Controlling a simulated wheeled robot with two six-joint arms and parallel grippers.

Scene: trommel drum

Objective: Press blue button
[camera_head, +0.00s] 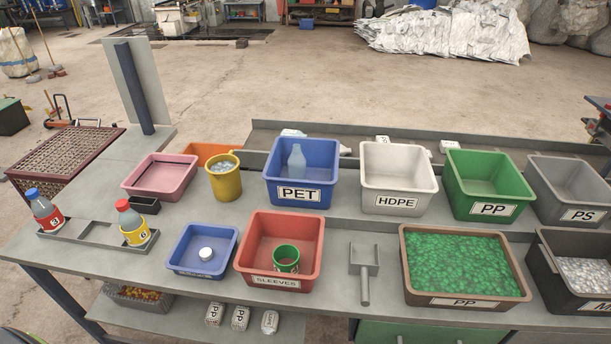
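I cannot make out a blue button in the head view. Blue things that show are a shallow blue tray (173,266) with a white round lid-like piece (206,254) in it, a blue bin labelled PET (272,182) with a clear bottle inside, and a blue-capped bottle (45,210) marked 3 at the left. Neither of my grippers shows in this view.
The grey table carries a red SLEEVES bin (245,265), a brown PP bin (408,285) of green flakes, a yellow mug (225,183), a red-capped bottle (133,224) and a grey scoop (364,262). White HDPE (370,193) and green PP (460,200) bins stand behind.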

